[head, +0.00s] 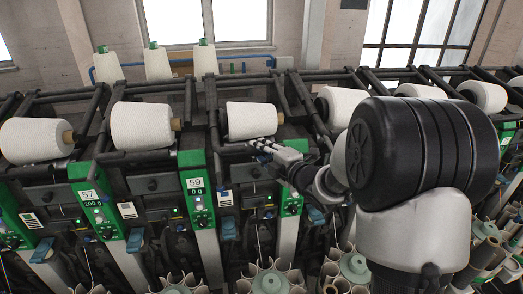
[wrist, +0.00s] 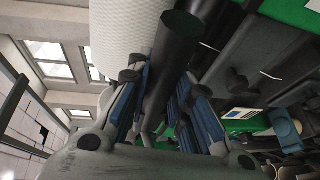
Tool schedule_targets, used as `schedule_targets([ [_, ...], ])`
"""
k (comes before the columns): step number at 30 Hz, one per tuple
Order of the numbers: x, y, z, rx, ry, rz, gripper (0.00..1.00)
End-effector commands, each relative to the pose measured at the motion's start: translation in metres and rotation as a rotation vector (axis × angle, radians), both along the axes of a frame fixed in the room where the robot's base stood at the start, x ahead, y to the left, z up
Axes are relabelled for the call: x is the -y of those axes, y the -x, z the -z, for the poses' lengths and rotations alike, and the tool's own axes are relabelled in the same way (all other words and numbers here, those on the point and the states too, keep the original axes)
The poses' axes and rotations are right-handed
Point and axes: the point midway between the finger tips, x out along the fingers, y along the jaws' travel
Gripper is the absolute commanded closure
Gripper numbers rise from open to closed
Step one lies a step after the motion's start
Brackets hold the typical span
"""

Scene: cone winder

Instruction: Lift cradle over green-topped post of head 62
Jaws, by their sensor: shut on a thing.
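My gripper (head: 264,148) reaches in from the right, just below the white cone (head: 252,120) to the right of the label 59. In the wrist view its blue-sided fingers (wrist: 163,98) are shut on a dark round bar of the cradle (wrist: 176,42), with the white cone (wrist: 125,35) close beside it. Green-topped posts stand between the heads. One carries the label 59 (head: 198,204), and another (head: 291,192) stands just under my gripper with its label hidden. I cannot read a label 62 anywhere.
My arm covers much of the right side. Other white cones (head: 142,126) lie in black frames along the row. Spare cones with green tips (head: 158,64) stand behind. Bins of tubes (head: 270,281) stand low in front. A green panel (wrist: 293,12) is near my gripper.

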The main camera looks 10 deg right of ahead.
Motion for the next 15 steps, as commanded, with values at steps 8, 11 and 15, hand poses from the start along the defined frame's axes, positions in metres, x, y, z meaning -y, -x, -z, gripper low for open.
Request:
schedule_targets([
  [8,0.0000,0.0000,-0.0001,0.000,0.000,0.000,1.00],
  [11,0.0000,0.0000,-0.0001,0.000,0.000,0.000,1.00],
  [15,-0.0001,0.0011,-0.0072,-0.012,-0.001,-0.001,1.00],
])
